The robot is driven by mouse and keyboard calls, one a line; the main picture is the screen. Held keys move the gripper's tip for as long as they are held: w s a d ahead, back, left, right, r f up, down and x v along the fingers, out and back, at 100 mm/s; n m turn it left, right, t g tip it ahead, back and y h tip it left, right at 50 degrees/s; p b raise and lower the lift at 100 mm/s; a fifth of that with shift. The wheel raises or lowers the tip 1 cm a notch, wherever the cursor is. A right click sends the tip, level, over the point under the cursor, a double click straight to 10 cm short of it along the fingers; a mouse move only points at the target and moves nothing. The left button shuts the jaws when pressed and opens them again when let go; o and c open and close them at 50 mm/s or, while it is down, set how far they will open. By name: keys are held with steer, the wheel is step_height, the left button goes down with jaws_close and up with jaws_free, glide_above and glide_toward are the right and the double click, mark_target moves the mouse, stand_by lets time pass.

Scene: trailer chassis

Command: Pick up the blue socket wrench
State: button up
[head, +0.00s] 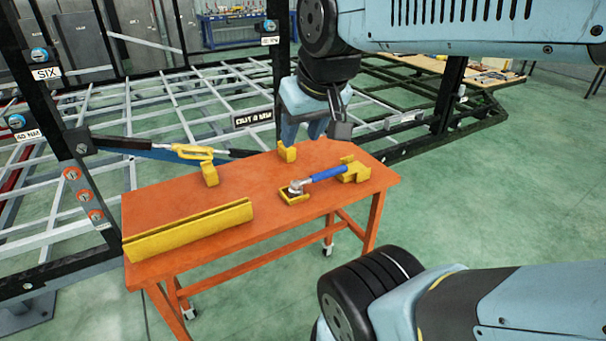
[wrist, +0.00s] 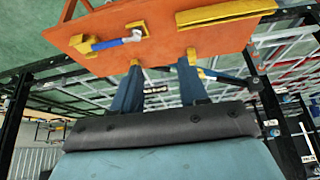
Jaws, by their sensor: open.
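The blue socket wrench (head: 328,173) lies on the orange table (head: 165,205). Its silver head rests at a small yellow tray (head: 294,198) and its blue handle reaches to a yellow block (head: 355,172). My gripper (head: 303,138) hangs above the back of the table, behind the wrench, with its fingers apart and empty. In the wrist view the wrench (wrist: 108,44) shows upper left, beyond the fingertips of my gripper (wrist: 160,62). The gripper is not touching it.
A long yellow angled bar (head: 190,229) lies on the table's left side.

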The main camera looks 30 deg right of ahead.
steer(key=shift+o, duration=1.2)
steer(key=shift+w+d, duration=0.1)
steer(key=shift+w, duration=0.15)
steer(key=n+g+h, duration=0.4)
steer(key=n+g, duration=0.1)
steer(key=n, duration=1.3)
glide_above(319, 174)
steer(key=a, duration=0.6)
step_height(319, 174, down, 20)
steer(key=x, duration=0.8)
steer(key=shift+d, duration=0.45)
steer(key=shift+h, duration=0.3)
steer(key=shift+s+x, duration=0.2)
steer(key=shift+x, duration=1.25)
steer(key=shift+s+x, duration=0.15)
steer(key=shift+x, duration=1.25)
steer(key=shift+d, duration=0.1)
steer(key=shift+c, duration=0.3)
jaws_close()
